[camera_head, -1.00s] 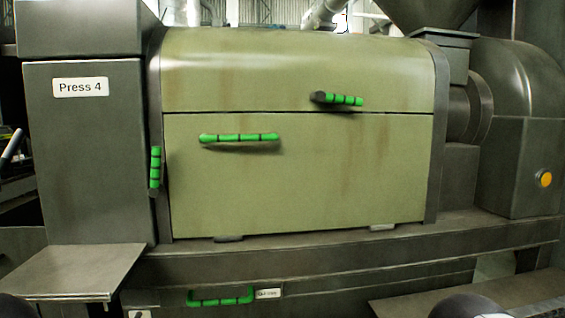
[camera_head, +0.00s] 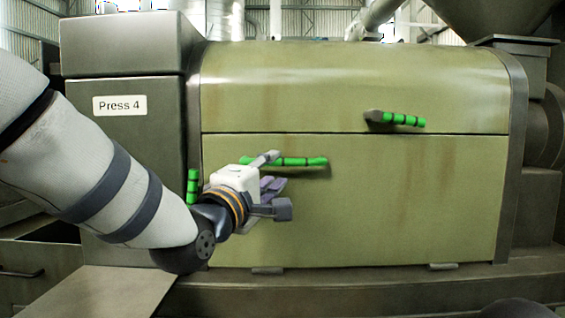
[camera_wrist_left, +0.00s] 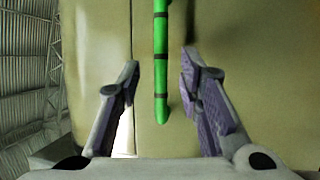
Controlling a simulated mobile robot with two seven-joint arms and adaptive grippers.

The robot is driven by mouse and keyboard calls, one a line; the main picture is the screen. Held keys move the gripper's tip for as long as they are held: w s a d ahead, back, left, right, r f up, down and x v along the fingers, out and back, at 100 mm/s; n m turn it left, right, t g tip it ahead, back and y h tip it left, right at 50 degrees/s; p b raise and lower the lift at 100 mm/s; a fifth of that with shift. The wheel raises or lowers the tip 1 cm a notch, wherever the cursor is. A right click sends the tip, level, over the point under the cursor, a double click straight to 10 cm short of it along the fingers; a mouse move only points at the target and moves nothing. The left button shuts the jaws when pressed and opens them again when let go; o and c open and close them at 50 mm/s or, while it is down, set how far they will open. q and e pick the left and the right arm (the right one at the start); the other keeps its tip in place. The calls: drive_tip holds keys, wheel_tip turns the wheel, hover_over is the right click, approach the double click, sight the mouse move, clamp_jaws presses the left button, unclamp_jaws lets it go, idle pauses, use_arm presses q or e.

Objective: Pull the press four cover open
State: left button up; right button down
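The press four cover (camera_head: 390,210) is an olive-green front panel, closed flush below a rounded upper panel (camera_head: 300,85). A "Press 4" label (camera_head: 119,105) is on the grey housing to its left. A green horizontal bar handle (camera_head: 305,162) with dark bands is on the cover near its top edge. My left gripper (camera_head: 277,183) is open in front of the handle's left part, which it partly hides. In the left wrist view, the green handle (camera_wrist_left: 161,60) lies ahead, between the open fingers of the left gripper (camera_wrist_left: 159,75), with gaps on both sides. My right gripper is not in view.
A green latch handle (camera_head: 402,119) sits on the upper panel's lower edge. Another green handle (camera_head: 193,186) stands upright at the cover's left side, close to my left arm. A grey ledge (camera_head: 380,281) runs below the cover. The cover's right half is unobstructed.

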sight(281, 163)
use_arm(q)
drive_tip(key=x, duration=0.6)
clamp_jaws()
